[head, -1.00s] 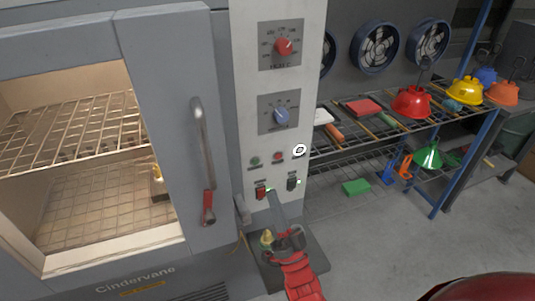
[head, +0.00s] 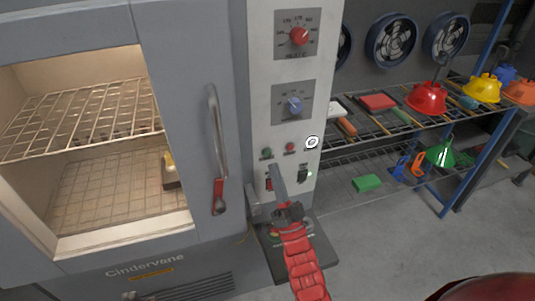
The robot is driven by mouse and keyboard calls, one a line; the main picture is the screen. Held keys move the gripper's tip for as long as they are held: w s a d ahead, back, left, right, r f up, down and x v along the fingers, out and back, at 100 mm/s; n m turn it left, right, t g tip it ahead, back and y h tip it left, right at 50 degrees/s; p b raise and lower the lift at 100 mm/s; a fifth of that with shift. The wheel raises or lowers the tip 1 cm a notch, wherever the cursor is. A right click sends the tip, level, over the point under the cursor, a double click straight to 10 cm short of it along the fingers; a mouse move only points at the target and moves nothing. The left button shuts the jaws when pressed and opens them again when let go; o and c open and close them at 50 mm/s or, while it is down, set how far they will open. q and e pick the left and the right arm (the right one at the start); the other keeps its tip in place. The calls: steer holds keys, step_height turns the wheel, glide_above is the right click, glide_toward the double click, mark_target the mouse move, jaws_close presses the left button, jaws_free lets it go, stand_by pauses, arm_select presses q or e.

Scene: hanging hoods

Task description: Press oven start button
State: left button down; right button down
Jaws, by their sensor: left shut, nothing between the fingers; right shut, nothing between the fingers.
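The grey oven control panel (head: 258,110) stands right of the oven door. It has a red knob (head: 300,36), a blue knob (head: 294,105), a green button (head: 267,153) and a red button (head: 290,147). Below these are a red switch (head: 268,184) and a black switch (head: 303,173). My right gripper (head: 276,172) is shut and empty, its fingers pointing up at the panel just below the green button; contact cannot be told.
The oven door (head: 185,120) has a vertical handle (head: 215,135) left of the panel. The lit oven chamber (head: 110,200) holds wire racks. A shelf (head: 395,133) with colored hoods and a green block (head: 367,183) stands to the right. The floor (head: 385,245) there is clear.

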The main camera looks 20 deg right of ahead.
mark_target(267, 152)
steer(key=shift+w+a+b, duration=0.1)
steer(key=shift+w+b, duration=0.25)
steer(key=shift+w, duration=1.05)
steer(key=shift+w, duration=0.1)
stand_by(0.8)
steer(key=shift+w, duration=0.3)
steer(key=shift+w+b, duration=0.35)
steer(key=shift+b, duration=0.05)
stand_by(0.6)
stand_by(0.3)
steer(key=shift+s, duration=0.75)
steer(key=shift+s, duration=0.1)
